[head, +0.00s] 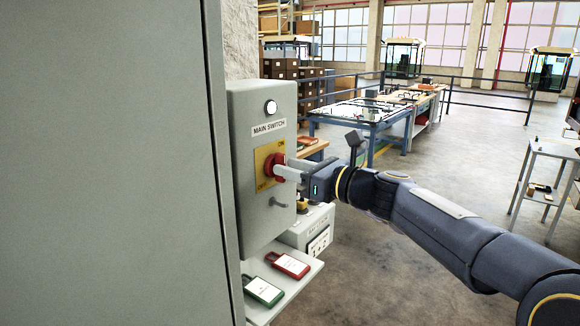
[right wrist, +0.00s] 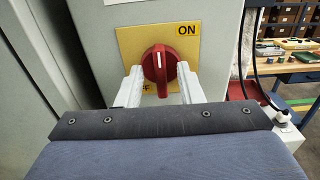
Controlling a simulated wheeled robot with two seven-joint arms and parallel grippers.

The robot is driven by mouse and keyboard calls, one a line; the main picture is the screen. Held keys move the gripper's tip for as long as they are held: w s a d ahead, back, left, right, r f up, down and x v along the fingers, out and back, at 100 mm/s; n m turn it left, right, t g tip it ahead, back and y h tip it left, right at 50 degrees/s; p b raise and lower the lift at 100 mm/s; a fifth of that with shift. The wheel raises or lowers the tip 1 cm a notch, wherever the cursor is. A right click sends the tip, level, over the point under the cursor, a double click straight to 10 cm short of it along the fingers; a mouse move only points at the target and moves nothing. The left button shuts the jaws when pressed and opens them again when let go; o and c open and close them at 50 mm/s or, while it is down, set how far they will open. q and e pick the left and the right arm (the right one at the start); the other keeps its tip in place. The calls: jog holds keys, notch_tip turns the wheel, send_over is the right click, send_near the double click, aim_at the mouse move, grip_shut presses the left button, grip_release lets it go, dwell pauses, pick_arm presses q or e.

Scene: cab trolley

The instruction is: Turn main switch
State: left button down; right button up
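The main switch is a red rotary knob (head: 273,167) on a yellow plate (head: 262,155) on the grey switch box (head: 243,208). In the right wrist view the knob (right wrist: 158,68) has its grip bar upright, its white mark pointing up. "ON" is at the plate's upper right; "OFF" at the lower left is partly hidden by a finger. My right gripper (head: 287,170) is at the knob, its fingers apart on either side of the grip bar. Contact is hard to tell; the right wrist view suggests narrow gaps. My left gripper is not in view.
A round white lamp (head: 270,107) is above the "MAIN SWITCH" label. Below, a shelf (head: 262,312) holds a red tag (head: 288,264) and a green tag (head: 263,291). A large grey panel (head: 110,160) fills the left. Open floor lies right, beyond my right arm.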

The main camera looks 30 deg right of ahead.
jog(key=shift+w+a, duration=0.1)
jog(key=shift+w, duration=0.3)
grip_shut()
